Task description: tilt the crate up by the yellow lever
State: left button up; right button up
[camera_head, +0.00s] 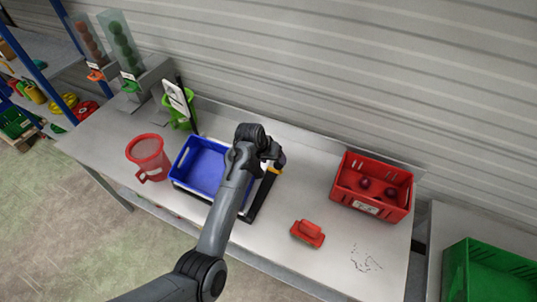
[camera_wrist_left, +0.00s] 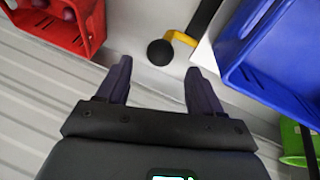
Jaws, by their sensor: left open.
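The blue crate (camera_head: 203,168) sits on a white and black stand on the metal table; its side also shows in the left wrist view (camera_wrist_left: 268,52). The yellow lever (camera_head: 275,170) is at the stand's right side, by a black bar. In the left wrist view the lever (camera_wrist_left: 182,38) is a bent yellow piece with a round black knob (camera_wrist_left: 160,52). My left gripper (camera_wrist_left: 153,75) is open and empty, with the knob ahead of its fingers and not between them. In the head view my left gripper (camera_head: 279,158) partly hides the lever's upper end.
A red crate with dark round items (camera_head: 364,207) stands right, a red brush-like tool (camera_head: 307,233) at front. A red jug (camera_head: 148,156) and a green container (camera_head: 172,118) are left of and behind the blue crate. The table between the stand and red crate is clear.

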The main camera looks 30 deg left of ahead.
pick_arm(q)
jog(key=shift+v, duration=2.25)
jog(key=s+a+f+m+y+p, duration=0.1)
jog(key=s+f, duration=0.1)
jog(key=s, duration=0.5)
jog(key=s+a+f+y+p, duration=0.1)
jog(key=s+a+f+p, duration=0.15)
jog(key=s, duration=0.55)
jog(key=s+d+r+m+p, duration=0.1)
jog(key=s+d, duration=0.2)
jog(key=s, duration=0.7)
jog(key=s+d+r+m+g+p, duration=0.1)
jog(key=s+d+r+m, duration=0.1)
jog(key=s, duration=0.9)
jog(key=shift+s+d+r+p, duration=0.25)
jog(key=shift+d+p, duration=0.1)
jog(key=shift+d, duration=0.2)
